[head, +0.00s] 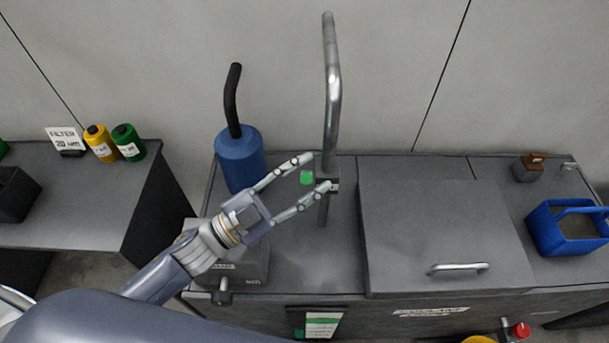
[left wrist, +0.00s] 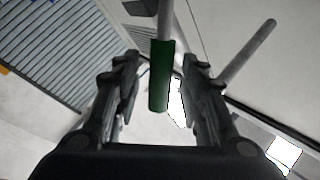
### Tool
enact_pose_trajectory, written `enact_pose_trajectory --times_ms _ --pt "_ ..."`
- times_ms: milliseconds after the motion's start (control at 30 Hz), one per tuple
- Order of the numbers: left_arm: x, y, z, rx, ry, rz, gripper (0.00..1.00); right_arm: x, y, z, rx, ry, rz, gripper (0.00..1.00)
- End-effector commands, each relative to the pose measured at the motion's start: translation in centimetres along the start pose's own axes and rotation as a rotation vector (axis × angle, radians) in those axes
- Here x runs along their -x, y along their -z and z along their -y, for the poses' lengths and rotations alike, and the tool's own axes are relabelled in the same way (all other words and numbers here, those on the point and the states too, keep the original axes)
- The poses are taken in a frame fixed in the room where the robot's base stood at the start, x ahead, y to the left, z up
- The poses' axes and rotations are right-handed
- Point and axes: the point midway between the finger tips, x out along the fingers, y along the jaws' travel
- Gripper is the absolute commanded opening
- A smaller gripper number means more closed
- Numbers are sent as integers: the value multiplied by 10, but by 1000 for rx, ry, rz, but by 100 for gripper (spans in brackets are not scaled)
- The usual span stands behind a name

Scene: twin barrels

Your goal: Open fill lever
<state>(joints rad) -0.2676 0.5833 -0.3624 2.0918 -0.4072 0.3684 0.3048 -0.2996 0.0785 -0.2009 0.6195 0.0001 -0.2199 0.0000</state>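The fill lever shows as a small green grip (head: 307,178) beside the tall metal pipe (head: 332,95) in the head view. My left gripper (head: 318,171) is open, with its two fingers pointing at the pipe and the green grip between their tips. In the left wrist view the green grip (left wrist: 159,76) hangs on a grey rod between the open fingers (left wrist: 160,85), with gaps on both sides. Neither finger visibly presses on it. My right gripper is not in view.
A blue canister (head: 239,158) with a black hose stands left of the pipe. A grey lid (head: 440,215) with a bar handle (head: 458,268) lies to the right. A blue bin (head: 550,240) is at far right. Yellow (head: 100,143) and green (head: 128,142) bottles stand on the left bench.

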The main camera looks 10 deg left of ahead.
Motion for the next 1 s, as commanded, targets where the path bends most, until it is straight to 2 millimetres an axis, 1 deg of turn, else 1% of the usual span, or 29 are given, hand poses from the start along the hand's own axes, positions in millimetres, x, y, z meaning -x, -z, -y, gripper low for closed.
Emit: enact_pose_trajectory --times_ms 67,233,367,800,1000 --pt "0 0 0 0 0 0 38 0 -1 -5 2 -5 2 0" --pt "3 0 0 0 0 1 38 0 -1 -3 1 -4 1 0" --pt "15 -1 -1 2 -1 3 38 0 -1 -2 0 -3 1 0" --pt "86 16 10 3 -1 5 38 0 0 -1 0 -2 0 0" --pt "112 22 14 1 -1 4 38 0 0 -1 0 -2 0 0"
